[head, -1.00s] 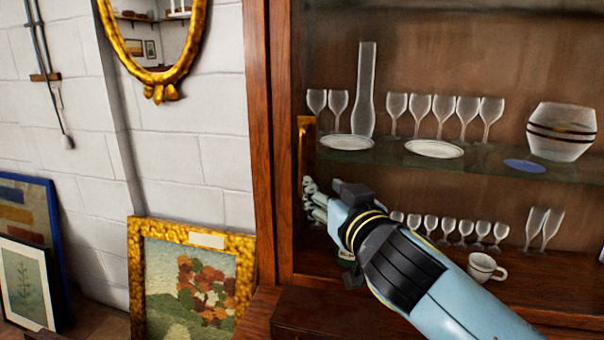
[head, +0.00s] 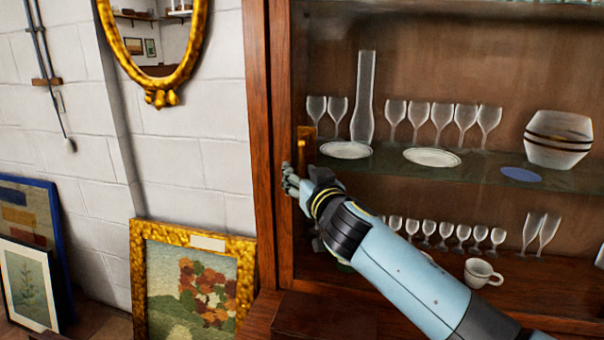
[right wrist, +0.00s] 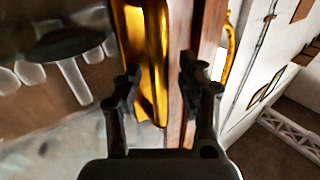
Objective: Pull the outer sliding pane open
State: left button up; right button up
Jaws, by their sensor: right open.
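The sliding pane is clear glass in front of the shelves of a wooden cabinet (head: 263,120); its own edges are hard to make out. A brass pull (head: 306,148) stands upright at its left edge, beside the wooden post. My right gripper (head: 291,180) is just below and left of the pull in the head view, over the post. In the right wrist view, the open fingers (right wrist: 157,88) have the brass pull (right wrist: 148,60) and part of the wooden post between them in the picture. I cannot tell whether they touch. My left gripper is out of view.
Behind the glass stand wine glasses (head: 420,115), plates (head: 432,157), a striped vase (head: 558,138) and a cup (head: 482,272). Left of the cabinet, a gold-framed painting (head: 190,235) leans on the wall below a gold mirror (head: 160,90).

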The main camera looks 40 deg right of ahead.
jog(key=shift+c, duration=0.5)
grip_shut()
jog(key=shift+d+f, duration=0.1)
jog(key=shift+f, duration=0.1)
